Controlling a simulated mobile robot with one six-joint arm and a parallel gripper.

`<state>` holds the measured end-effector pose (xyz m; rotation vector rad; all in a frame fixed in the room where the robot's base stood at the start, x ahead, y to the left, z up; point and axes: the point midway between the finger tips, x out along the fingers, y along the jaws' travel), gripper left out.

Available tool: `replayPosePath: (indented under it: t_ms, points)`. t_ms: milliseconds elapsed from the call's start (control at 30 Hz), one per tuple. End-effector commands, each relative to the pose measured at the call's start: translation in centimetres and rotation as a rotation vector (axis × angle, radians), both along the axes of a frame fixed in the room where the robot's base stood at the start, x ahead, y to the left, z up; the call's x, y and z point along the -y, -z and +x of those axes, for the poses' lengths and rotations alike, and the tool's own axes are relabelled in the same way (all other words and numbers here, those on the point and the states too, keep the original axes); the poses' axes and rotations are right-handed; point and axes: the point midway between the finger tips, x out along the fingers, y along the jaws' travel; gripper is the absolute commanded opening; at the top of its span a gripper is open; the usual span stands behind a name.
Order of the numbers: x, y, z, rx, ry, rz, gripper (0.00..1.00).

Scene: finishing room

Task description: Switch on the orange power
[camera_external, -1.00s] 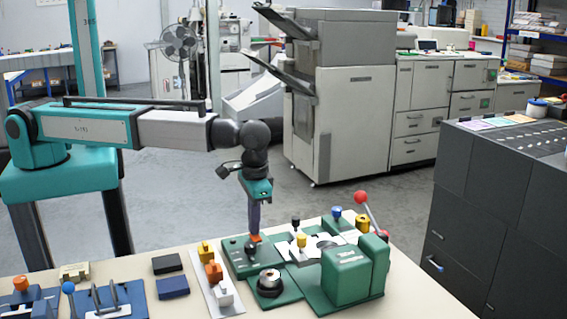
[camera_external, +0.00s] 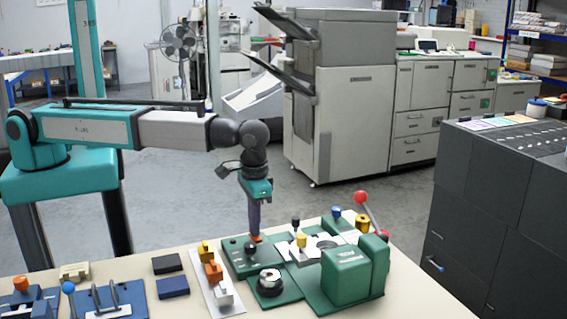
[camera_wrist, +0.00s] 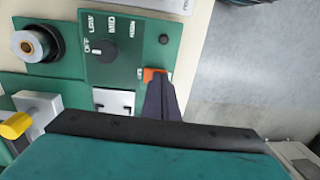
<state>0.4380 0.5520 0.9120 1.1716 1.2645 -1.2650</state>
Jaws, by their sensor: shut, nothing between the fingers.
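The orange power switch (camera_wrist: 154,75) sits at the edge of a green control panel (camera_wrist: 130,57) in the wrist view. My gripper (camera_wrist: 158,88) is shut and empty, with its fingertips right at the switch and partly covering it. Whether they touch it, and which way the switch is set, I cannot tell. In the external view my gripper (camera_external: 255,234) points straight down over the same green panel (camera_external: 237,258), with a bit of the orange switch (camera_external: 257,238) showing at the tips.
A dial (camera_wrist: 103,48) marked OFF, LOW, MID sits beside the switch. A round spool (camera_wrist: 33,44) and a yellow-knobbed lever (camera_wrist: 16,125) are close by. A green machine with a red-knobbed lever (camera_external: 361,197) stands to the right. The table's left part holds several blue fixtures.

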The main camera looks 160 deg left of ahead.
Motion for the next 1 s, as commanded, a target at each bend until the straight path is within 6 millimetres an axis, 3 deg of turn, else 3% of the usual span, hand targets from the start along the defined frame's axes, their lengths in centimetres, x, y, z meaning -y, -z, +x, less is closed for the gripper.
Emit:
replayPosePath:
  t_ms: [700,1000]
  points:
    - [0.0,-0.3,0.9,-0.001,0.001,0.0,0.0]
    - [0.0,-2.1,1.1,-0.001,0.001,0.0,0.0]
